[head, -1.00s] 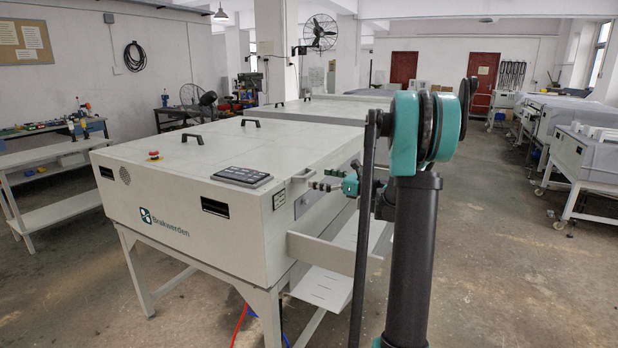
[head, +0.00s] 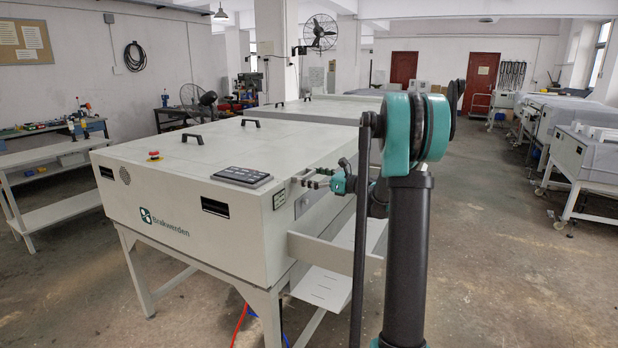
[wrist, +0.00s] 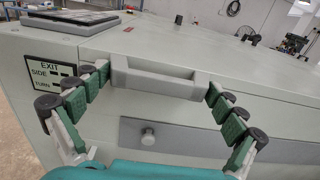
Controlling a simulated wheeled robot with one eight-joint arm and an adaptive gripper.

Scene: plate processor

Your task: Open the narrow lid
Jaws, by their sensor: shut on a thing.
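A light grey handle (wrist: 158,79) sits on the near edge of the machine, at the narrow lid. My gripper (wrist: 156,84) has its green-padded fingers at the two ends of the handle and is shut on it. In the head view my gripper (head: 317,180) is at the machine's right side, just below the top edge, and partly covers the handle. The lid looks closed, flush with the pale machine top (head: 265,150); its seams are hard to make out.
A keypad panel (head: 241,176) and a red button (head: 154,155) are on the machine top. Two black handles (head: 192,138) stand further back. A metal tray (head: 325,250) juts out below my gripper.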

